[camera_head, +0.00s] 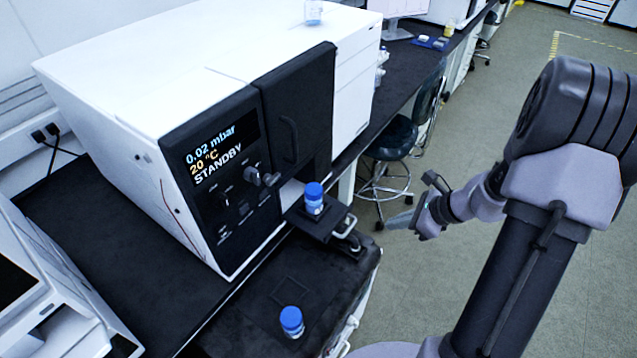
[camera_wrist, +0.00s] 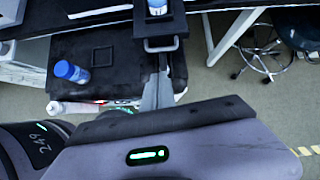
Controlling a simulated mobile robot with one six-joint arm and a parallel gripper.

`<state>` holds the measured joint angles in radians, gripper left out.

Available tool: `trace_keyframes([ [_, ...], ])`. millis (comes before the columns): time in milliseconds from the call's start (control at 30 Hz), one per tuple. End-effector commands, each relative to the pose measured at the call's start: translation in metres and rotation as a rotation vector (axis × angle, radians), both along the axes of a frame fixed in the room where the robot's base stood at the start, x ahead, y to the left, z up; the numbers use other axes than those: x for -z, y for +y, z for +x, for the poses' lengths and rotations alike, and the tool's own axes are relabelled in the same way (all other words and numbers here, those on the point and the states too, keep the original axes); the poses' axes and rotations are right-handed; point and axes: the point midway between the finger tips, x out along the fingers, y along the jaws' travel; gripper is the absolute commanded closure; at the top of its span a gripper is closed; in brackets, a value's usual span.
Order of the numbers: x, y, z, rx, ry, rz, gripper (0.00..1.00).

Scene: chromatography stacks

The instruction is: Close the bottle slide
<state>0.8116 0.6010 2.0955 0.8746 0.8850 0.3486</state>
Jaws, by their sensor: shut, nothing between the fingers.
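The bottle slide (camera_head: 318,224) is a black tray pulled out of the front of the white instrument, below its black door. A blue-capped bottle (camera_head: 314,198) stands upright on it. A metal loop handle (camera_head: 346,229) is on the slide's outer end. My gripper (camera_head: 388,222) is to the right of the handle, apart from it in this view. In the wrist view the slide (camera_wrist: 160,28) is at the top, with its handle (camera_wrist: 161,46) just beyond my shut, empty fingertips (camera_wrist: 162,68). Whether they touch the handle cannot be told there.
The white instrument (camera_head: 120,85) reads "STANDBY". A second blue-capped bottle (camera_head: 291,322) stands on a lower black surface (camera_head: 325,285) near the front; it also shows in the wrist view (camera_wrist: 71,73). A dark stool (camera_head: 390,140) stands behind my gripper. Floor is open to the right.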

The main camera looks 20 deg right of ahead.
Motion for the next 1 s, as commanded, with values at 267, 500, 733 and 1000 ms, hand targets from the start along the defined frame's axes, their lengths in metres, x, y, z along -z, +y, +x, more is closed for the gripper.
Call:
trace_keyframes([
  [267, 0.039, -0.009, 0.004, 0.100, 0.028, 0.056, 1.00],
  [500, 0.081, 0.012, 0.029, 0.095, 0.028, 0.054, 1.00],
  [733, 0.107, 0.034, 0.056, 0.093, 0.026, 0.052, 1.00],
  [1000, 0.109, 0.048, 0.074, 0.096, 0.026, 0.053, 1.00],
])
